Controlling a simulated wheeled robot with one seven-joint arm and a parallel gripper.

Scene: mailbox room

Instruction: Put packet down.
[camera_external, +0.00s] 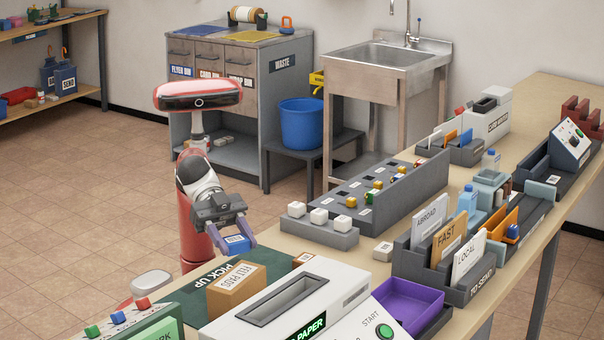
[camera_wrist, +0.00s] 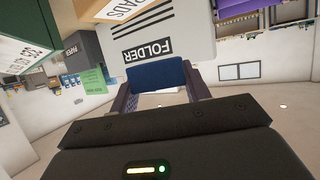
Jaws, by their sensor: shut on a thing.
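The packet (camera_external: 237,244) is small and blue with a pale label on top. My gripper (camera_external: 234,243) is shut on it at the near-left end of the long table. In the wrist view the packet (camera_wrist: 158,73) shows as a blue block between the two fingers (camera_wrist: 158,88). In the external view it appears over or just beyond the edge of the dark green PICK UP mat (camera_external: 190,297). I cannot tell the height of the packet above the mat.
A brown FELT PADS box (camera_external: 236,291) stands on the mat near my gripper. The white folder machine (camera_external: 335,292) is beside it, and a panel with coloured buttons (camera_external: 118,317) is at lower left. Several white blocks sit on a grey tray (camera_external: 322,233) farther along.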

